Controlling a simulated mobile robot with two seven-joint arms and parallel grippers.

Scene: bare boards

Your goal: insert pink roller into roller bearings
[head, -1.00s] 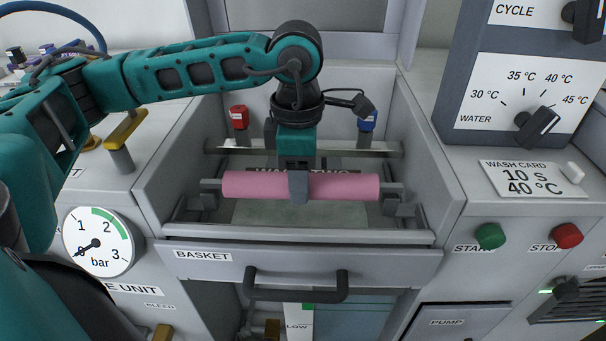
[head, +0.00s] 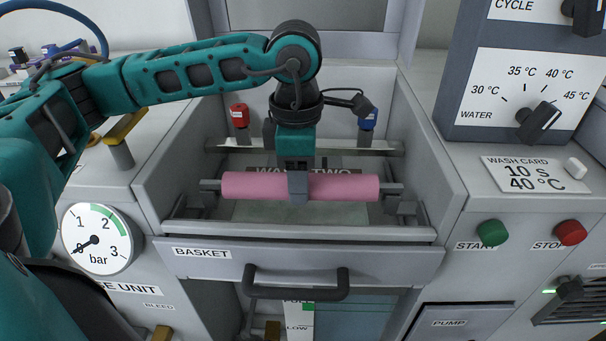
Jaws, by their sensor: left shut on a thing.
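The pink roller (head: 250,186) lies level across the open basket (head: 205,254), with short grey shaft ends at both sides. My left gripper (head: 298,187) points down and is shut on the middle of the roller. The grey roller bearings stand inside the basket, one below the left shaft end (head: 196,204) and one below the right shaft end (head: 402,208). The shaft ends are just above or at the bearings; I cannot tell whether they touch. My right gripper is not in view.
The basket's side walls flank the roller, and its front has a dark handle (head: 296,284). A red fitting (head: 239,116) and a blue one (head: 367,119) stand behind. A gauge (head: 96,239) is at left, with green (head: 492,232) and red (head: 570,232) buttons at right.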

